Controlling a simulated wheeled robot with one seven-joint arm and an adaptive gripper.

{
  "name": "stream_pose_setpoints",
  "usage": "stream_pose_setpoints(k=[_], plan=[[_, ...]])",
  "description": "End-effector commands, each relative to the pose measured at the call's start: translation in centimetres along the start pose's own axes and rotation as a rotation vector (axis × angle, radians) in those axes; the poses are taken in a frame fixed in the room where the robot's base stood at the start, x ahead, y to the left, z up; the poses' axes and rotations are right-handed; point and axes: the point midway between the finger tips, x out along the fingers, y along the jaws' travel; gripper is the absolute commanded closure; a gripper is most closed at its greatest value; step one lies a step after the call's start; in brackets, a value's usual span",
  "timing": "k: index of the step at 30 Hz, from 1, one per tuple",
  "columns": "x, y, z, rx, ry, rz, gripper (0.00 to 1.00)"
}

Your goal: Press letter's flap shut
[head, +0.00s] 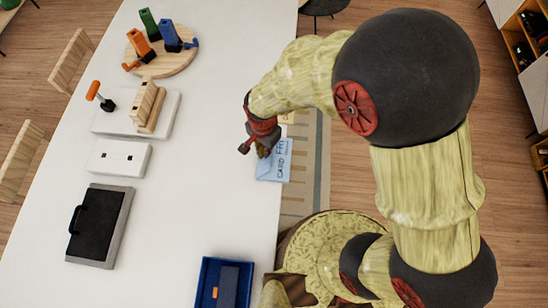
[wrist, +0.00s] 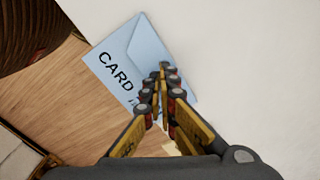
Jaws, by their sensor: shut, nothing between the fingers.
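The letter is a light blue envelope (head: 272,171) at the right edge of the white table, partly past the edge in the wrist view (wrist: 120,58). It bears dark lettering that reads "CARD" and more, partly covered by my fingers. Its flap (wrist: 148,42) shows as a triangular outline on the side over the table. I cannot tell whether the flap lies fully flat. My gripper (wrist: 166,72) is shut and empty, with its fingertips over the envelope near the flap's point. In the head view my gripper (head: 264,152) is at the envelope's far end; contact is unclear.
On the white table (head: 205,130) stand a round board with coloured blocks (head: 165,62), a white base with wooden slats (head: 148,108), a white box (head: 119,158), a dark panel with a handle (head: 98,224) and a blue tray (head: 204,272). The table left of the envelope is clear.

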Motion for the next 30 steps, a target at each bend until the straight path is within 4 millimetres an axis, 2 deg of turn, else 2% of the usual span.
stream_pose_setpoints(k=[30], plan=[[1.7, 0.0, 0.0, 0.0, 0.0, 0.0, 1.0]])
